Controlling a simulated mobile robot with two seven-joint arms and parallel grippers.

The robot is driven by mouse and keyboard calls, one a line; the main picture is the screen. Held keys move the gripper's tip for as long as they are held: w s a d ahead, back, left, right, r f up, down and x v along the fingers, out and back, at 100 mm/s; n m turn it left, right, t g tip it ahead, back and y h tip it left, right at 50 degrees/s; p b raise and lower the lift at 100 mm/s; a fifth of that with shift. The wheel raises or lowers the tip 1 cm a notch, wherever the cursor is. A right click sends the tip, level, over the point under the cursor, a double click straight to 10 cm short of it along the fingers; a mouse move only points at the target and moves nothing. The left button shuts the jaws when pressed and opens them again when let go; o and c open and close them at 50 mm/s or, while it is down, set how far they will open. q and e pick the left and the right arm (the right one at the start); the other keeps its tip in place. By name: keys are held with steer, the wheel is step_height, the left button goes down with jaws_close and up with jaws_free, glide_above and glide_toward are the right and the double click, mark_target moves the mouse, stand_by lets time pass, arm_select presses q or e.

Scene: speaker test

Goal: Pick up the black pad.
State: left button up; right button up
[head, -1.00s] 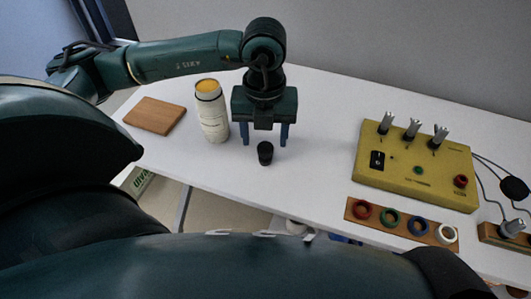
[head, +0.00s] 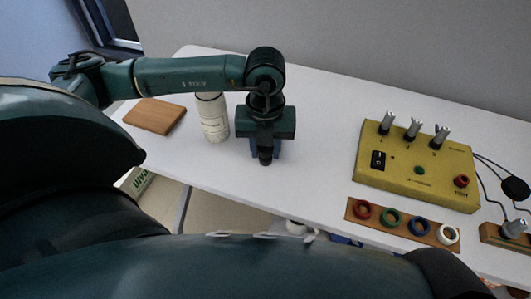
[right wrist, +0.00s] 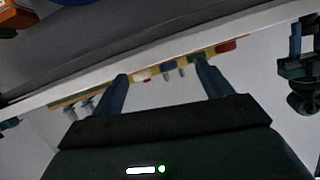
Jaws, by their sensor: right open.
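A round black piece (head: 515,188) on a cable lies at the far right. My right gripper (right wrist: 161,68) shows in the right wrist view with its fingers spread and nothing between them.
The white table (head: 315,130) has free room in the middle. A white bottle (head: 213,120) stands close left of my left gripper, with a wooden board (head: 154,116) beyond. A yellow box (head: 415,165) with knobs and a wooden strip of coloured rings (head: 386,225) are at right.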

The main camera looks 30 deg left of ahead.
arm_select(q)
steer(key=c, duration=0.5)
step_height(320, 180, up, 10)
steer(key=shift+r+p, duration=0.1)
steer(key=shift+p, duration=0.4)
steer(key=o, duration=0.4)
steer(key=shift+c, duration=1.4)
